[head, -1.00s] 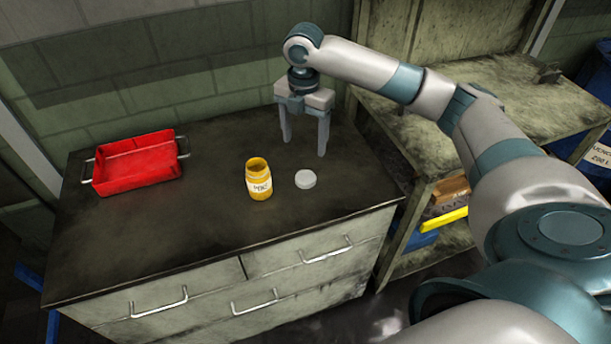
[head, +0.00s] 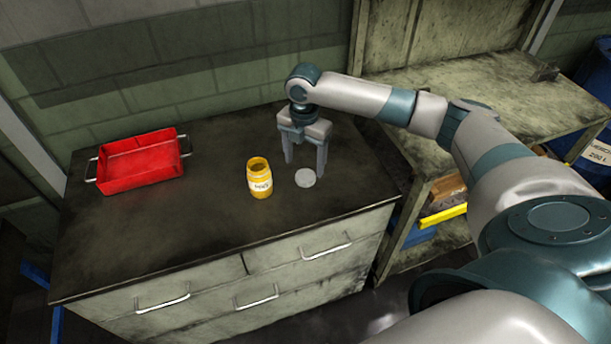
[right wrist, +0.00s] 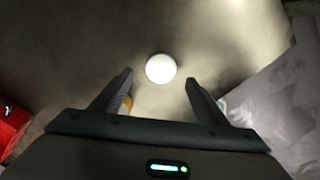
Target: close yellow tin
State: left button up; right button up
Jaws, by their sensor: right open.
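The yellow tin (head: 259,179) stands upright and open on the dark top of the drawer cabinet, with a white label on its front. The round white lid (head: 306,177) lies flat on the cabinet top, just right of the tin and apart from it. My right gripper (head: 304,170) is open and empty, pointing down behind the lid. In the right wrist view the lid (right wrist: 161,68) lies ahead of and between the open fingertips (right wrist: 162,82). A bit of yellow (right wrist: 126,104) shows behind the left finger there. My left gripper is not in view.
A red tray (head: 140,164) with metal handles sits at the left of the cabinet top (head: 190,225). A wall stands behind. A shelf unit (head: 470,95) stands to the right. The cabinet top in front of the tin is clear.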

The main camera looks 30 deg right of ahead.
aim_at(306, 176)
notch_tip(306, 176, down, 4)
jog(key=shift+d+r+p, duration=0.1)
jog(key=shift+d+p, duration=0.05)
jog(key=shift+p, duration=0.8)
jog(key=shift+f, duration=0.5)
jog(key=c, duration=1.1)
